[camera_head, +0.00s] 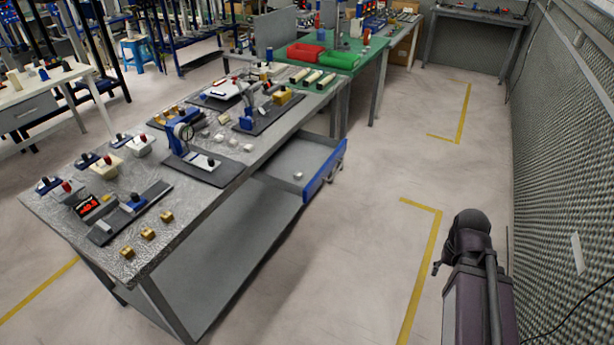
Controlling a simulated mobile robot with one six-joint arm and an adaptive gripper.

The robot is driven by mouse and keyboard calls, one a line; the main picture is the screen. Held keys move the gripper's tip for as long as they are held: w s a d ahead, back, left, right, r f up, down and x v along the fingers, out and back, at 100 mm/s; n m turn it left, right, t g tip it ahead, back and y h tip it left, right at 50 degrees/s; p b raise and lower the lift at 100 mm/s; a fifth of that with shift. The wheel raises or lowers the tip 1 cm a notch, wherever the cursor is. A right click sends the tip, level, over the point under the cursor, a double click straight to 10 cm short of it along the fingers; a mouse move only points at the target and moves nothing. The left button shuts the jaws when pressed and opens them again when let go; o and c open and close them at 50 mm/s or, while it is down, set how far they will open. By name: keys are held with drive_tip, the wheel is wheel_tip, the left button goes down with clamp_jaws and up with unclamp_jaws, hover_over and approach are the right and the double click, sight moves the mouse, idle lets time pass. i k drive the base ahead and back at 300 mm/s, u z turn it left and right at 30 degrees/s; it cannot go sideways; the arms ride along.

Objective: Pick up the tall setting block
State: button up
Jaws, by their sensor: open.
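Three small brass-coloured blocks stand in a row near the front edge of the grey metal workbench (190,207): a front one (127,252), a middle one (148,234) and a rear one (167,217). They look alike in size, and I cannot tell which block is the tall setting block. More brass-coloured pieces (175,110) lie farther back on the bench. My gripper (438,267) shows only as a small dark tip beside my arm at the lower right, mostly hidden. It is open, over the floor, well right of the bench and apart from the blocks.
A blue-fronted drawer (325,174) sticks out from the bench's right side. A dial gauge stand (183,140) and a device with a red display (87,206) stand on the bench. A grey mesh wall (565,160) rises at right. The floor between is clear.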

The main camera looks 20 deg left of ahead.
sight(297, 175)
drive_tip(key=z, duration=0.1)
drive_tip(key=i, duration=5.35)
